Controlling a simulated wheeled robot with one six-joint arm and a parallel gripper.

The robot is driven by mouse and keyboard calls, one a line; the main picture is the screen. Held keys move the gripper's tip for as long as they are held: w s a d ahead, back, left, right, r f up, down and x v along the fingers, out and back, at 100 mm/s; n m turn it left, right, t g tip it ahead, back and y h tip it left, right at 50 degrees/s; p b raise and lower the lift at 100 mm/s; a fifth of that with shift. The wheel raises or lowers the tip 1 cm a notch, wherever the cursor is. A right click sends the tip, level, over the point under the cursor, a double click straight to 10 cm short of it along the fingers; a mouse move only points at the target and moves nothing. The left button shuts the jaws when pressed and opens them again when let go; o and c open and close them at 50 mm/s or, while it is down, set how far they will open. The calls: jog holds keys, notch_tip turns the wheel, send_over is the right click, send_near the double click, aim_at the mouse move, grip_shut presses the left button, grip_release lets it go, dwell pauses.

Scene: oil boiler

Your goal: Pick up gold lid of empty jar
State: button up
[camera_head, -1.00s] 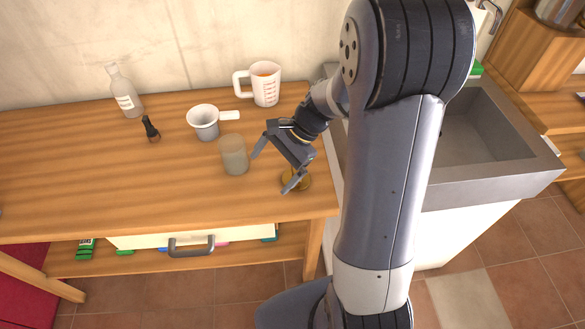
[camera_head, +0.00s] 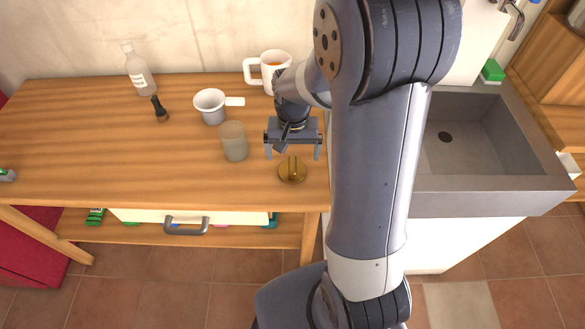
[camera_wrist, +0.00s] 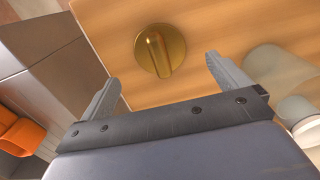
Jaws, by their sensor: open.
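The gold lid (camera_head: 292,170) lies flat on the wooden table near its front right edge. It is round with a raised bar across its top. In the wrist view the gold lid (camera_wrist: 160,50) lies ahead of the gap between the fingers. My gripper (camera_head: 293,156) is open and empty, just behind and above the lid, apart from it. In the wrist view my gripper (camera_wrist: 160,78) has its fingers spread wider than the lid's bar. An empty glass jar (camera_head: 234,141) without a lid stands upright to the left of my gripper.
A white cup with a handle (camera_head: 211,106) and a measuring jug (camera_head: 275,72) stand behind. A clear bottle (camera_head: 139,70) and a small dark-topped bottle (camera_head: 159,110) are farther left. A sink (camera_head: 470,150) is to the right. The table's left front is mostly clear.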

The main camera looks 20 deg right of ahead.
aim_at(292, 164)
notch_tip(292, 164, down, 5)
jog(key=shift+s+a+f, duration=0.1)
jog(key=shift+s+f, duration=0.05)
jog(key=c, duration=1.1)
